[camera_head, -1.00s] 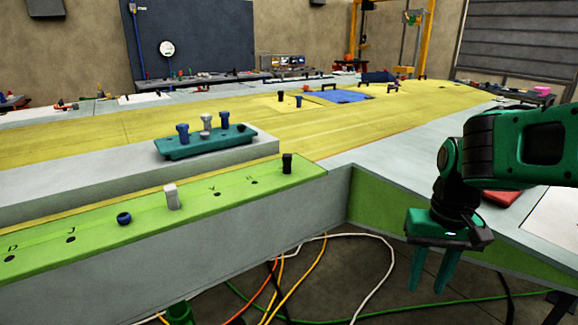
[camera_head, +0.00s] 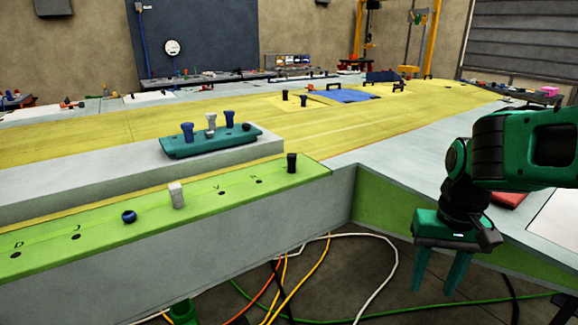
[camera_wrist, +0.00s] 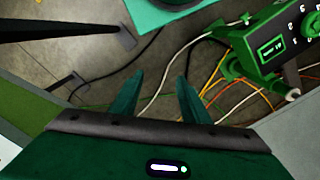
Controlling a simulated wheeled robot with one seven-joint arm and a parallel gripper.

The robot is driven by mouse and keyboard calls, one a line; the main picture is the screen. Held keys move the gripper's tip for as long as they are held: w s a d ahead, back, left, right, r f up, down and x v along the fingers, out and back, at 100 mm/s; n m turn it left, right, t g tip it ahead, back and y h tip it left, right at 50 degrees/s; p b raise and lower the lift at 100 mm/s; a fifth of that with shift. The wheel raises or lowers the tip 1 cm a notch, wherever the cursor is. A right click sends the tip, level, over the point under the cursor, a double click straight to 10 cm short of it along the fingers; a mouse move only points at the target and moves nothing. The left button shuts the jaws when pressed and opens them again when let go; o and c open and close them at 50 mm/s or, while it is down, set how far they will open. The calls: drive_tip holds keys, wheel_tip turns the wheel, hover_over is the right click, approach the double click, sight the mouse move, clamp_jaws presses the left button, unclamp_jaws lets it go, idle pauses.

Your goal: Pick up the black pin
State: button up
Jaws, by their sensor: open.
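The black pin (camera_head: 291,163) stands upright at the right end of the green strip (camera_head: 95,232), near the strip's corner. My gripper (camera_head: 440,275) hangs to the right of the pin, well apart from it and lower, over the gap in front of the green-sided panel. It points down, open and empty. In the wrist view the two green fingers (camera_wrist: 160,95) are spread apart with only floor and cables beyond them. The pin does not show in the wrist view.
A white pin (camera_head: 177,195) and a blue pin (camera_head: 129,216) stand further left on the strip, among empty holes. A teal block (camera_head: 210,145) with several pins sits behind. Cables (camera_head: 330,270) lie on the floor below. A red item (camera_head: 508,198) lies right, behind my arm.

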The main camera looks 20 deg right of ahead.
drive_tip(key=shift+r, duration=0.1)
drive_tip(key=n+t+y, duration=0.2)
drive_tip(key=n+y, duration=0.2)
drive_tip(key=n, duration=1.6)
approach(293, 154)
drive_tip(key=a+f, duration=0.1)
drive_tip(key=x, duration=0.3)
drive_tip(key=shift+s+a+f, duration=0.1)
drive_tip(key=shift+f, duration=0.15)
drive_tip(key=shift+d+x, duration=0.15)
drive_tip(key=shift+x, duration=1.45)
drive_tip(key=shift+d+x, duration=0.2)
drive_tip(key=shift+x, duration=1.4)
drive_tip(key=shift+f, duration=0.1)
clamp_jaws()
